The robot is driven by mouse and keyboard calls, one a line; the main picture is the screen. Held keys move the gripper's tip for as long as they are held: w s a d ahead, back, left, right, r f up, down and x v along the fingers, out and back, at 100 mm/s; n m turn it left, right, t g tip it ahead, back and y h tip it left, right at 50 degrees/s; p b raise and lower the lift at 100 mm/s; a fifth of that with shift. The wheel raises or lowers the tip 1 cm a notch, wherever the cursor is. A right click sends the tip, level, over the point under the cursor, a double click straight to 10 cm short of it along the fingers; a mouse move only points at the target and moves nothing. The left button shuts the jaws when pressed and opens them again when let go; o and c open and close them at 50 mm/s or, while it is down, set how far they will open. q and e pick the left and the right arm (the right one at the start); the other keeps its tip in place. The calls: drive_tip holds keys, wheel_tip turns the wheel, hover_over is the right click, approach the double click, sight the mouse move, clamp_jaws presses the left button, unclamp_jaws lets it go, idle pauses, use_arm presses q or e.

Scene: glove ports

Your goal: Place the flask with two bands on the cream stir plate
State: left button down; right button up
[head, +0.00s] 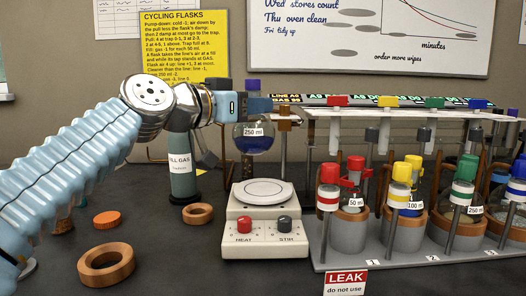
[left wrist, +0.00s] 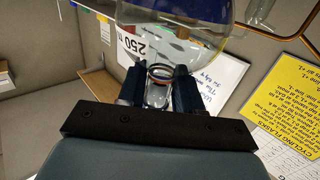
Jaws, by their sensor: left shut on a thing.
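My left gripper (head: 245,105) is shut on the neck of a round flask (head: 254,138) with dark blue liquid, a "250 ml" label and a blue-purple cap. The flask hangs upright in the air, above the cream stir plate (head: 239,213) in the picture; its depth against the plate is hard to judge. The plate's round white top is empty. In the left wrist view the flask's neck (left wrist: 158,92) sits between the two fingers, with dark and orange rings showing; I cannot count its bands surely. My right gripper is out of view.
A grey rack (head: 390,256) with several capped, banded flasks in cork rings stands right of the plate, under a white rail of coloured valves. A "FILL GAS" cylinder (head: 183,170) and cork rings (head: 106,265) stand left. A "LEAK" sign (head: 345,283) is in front.

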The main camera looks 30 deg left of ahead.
use_arm(q)
drive_tip(key=w+f, duration=0.2)
drive_tip(key=f, duration=0.1)
drive_tip(key=w+a+f+b, duration=0.1)
drive_tip(key=w+f, duration=0.1)
drive_tip(key=f, duration=0.1)
drive_tip(key=w+f+b, duration=0.1)
drive_tip(key=w+f, duration=0.1)
drive_tip(key=f, duration=0.1)
drive_tip(key=shift+w+a+f, duration=0.2)
drive_tip(key=shift+w+f, duration=0.05)
drive_tip(key=shift+f, duration=0.15)
drive_tip(key=shift+f+b, duration=0.1)
drive_tip(key=shift+b, duration=0.25)
drive_tip(key=c, duration=0.8)
unclamp_jaws()
drive_tip(key=shift+o, duration=0.2)
